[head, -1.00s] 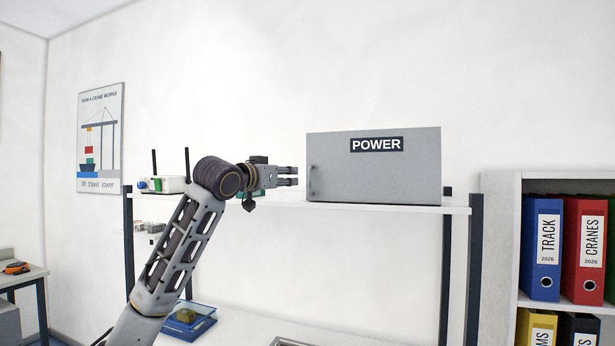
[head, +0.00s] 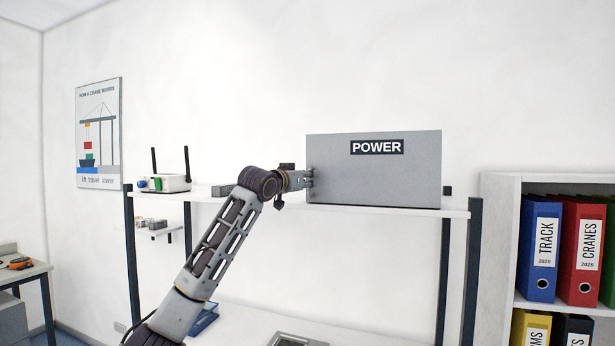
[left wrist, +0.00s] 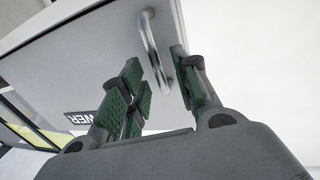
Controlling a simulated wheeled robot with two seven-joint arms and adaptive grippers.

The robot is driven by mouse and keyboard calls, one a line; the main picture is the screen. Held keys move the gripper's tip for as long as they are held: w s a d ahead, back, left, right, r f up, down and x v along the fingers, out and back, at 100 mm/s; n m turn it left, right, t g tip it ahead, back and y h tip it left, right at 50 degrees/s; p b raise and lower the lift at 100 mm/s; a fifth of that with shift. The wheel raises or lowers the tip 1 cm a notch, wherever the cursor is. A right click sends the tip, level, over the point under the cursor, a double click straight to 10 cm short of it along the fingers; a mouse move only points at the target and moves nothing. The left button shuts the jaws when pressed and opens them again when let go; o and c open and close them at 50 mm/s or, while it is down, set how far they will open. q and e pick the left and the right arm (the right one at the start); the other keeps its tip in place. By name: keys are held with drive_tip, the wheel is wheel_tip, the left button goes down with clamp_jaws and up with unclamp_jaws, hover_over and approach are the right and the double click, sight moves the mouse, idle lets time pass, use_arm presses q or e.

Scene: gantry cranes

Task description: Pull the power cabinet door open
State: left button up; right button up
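The grey power cabinet (head: 375,178) stands on the white shelf with its door shut and a POWER label near the top. Its silver bar handle (left wrist: 155,47) shows in the left wrist view, near the door's edge. My left gripper (head: 309,178) is at the left side of the cabinet front, at the handle. In the left wrist view my left gripper (left wrist: 162,88) has its green-padded fingers apart, with the handle's lower end between them and a gap visible. The handle is hidden behind the fingers in the head view. My right gripper is not in view.
The white shelf (head: 400,211) has dark posts (head: 474,255) on the right. A white router with antennas (head: 168,183) stands at its left end. A bookcase with binders (head: 540,248) stands at the right. The wall above the cabinet is clear.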

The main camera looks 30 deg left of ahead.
use_arm(q)
drive_tip(key=shift+w, duration=0.45)
drive_tip(key=shift+c, duration=0.4)
clamp_jaws()
